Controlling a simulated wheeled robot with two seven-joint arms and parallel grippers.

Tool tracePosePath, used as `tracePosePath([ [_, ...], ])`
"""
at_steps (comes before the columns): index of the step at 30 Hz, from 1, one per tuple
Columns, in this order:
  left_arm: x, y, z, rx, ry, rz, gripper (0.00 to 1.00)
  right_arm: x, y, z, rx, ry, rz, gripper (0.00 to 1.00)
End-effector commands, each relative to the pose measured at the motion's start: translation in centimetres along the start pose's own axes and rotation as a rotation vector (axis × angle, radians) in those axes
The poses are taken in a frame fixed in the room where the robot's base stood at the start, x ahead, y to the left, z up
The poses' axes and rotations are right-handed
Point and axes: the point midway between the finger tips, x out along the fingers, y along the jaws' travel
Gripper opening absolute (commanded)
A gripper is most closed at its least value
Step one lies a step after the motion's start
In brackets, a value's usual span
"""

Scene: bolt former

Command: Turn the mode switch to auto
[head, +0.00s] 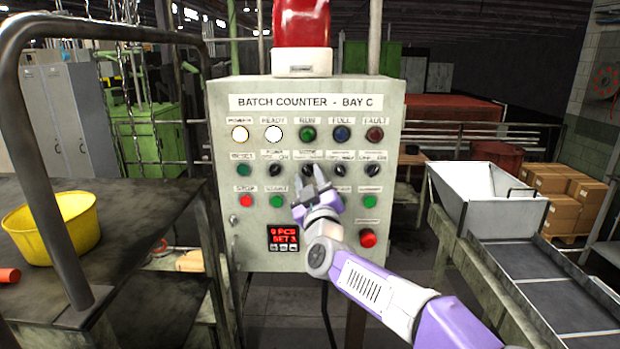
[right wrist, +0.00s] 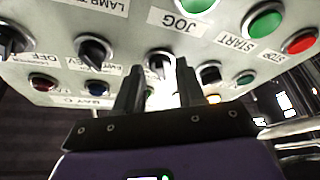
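The grey control panel (head: 226,110), titled BATCH COUNTER - BAY C, faces me and has a row of black rotary knobs. The middle knob (head: 308,170) seems to be the mode switch, but its label is too small to read surely. My right gripper (head: 313,182) is in front of this knob, partly covering it. In the right wrist view the panel is upside down, and the open fingers (right wrist: 158,82) stand either side of the knob (right wrist: 160,62). I cannot tell whether they touch it. Its exact pointing is unclear. My left gripper is not in view.
Other knobs (head: 276,170) (head: 340,170) sit close on both sides. Green buttons, a red stop button (head: 246,201) and a red mushroom button (head: 367,238) are nearby. A yellow bucket (head: 65,228) is on the left table; a conveyor with a white hopper (head: 480,200) is at right.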

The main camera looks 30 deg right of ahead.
Motion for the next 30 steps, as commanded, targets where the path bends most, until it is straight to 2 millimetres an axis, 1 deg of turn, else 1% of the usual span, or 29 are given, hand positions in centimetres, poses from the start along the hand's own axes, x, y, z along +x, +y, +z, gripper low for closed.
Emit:
tracePosePath([
  [8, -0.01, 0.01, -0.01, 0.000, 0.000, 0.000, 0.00, 0.17, -0.03, 0.06, 0.000, -0.001, 0.000, 0.39],
  [15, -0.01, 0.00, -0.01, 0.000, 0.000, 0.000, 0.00, 0.16, -0.03, 0.05, 0.000, -0.001, 0.000, 0.02],
  [16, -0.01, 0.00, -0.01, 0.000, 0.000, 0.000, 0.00, 0.15, -0.03, 0.05, 0.000, -0.001, 0.000, 0.00],
  [23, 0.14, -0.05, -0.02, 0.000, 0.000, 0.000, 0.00, 0.14, -0.10, 0.09, 0.018, -0.001, 0.007, 0.00],
  [30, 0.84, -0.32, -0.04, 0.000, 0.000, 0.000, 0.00, 0.12, -0.30, 0.16, 0.116, 0.000, 0.049, 0.00],
])
